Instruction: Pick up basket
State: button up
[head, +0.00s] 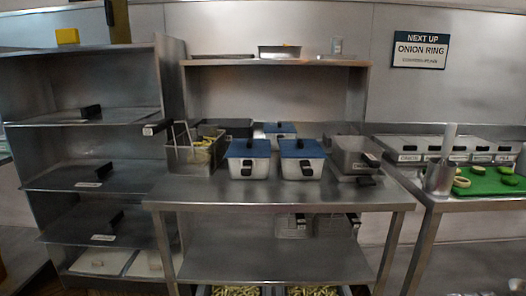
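A metal fry basket (190,158) stands at the left end of the steel table. Yellowish food shows in it, and its handle (157,128) points toward the front left. A metal basket or pan (350,155) with a dark handle stands at the table's right end. Two more baskets with dark grips, a left one (290,226) and a right one (335,226), show below the tabletop, partly hidden by its front edge. I cannot tell which basket is meant. My gripper is not in view.
Blue-lidded containers, including a left one (248,160) and a right one (301,160), stand mid-table (280,190). A tray rack (90,185) is close on the left. A right-hand counter holds a green board (485,182). The table's front strip is bare.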

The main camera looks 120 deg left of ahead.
aim_at(199, 152)
jog(key=u, duration=4.7)
jog(key=i+j+z, duration=0.25)
jog(key=i+j, duration=0.05)
jog(key=i, duration=0.1)
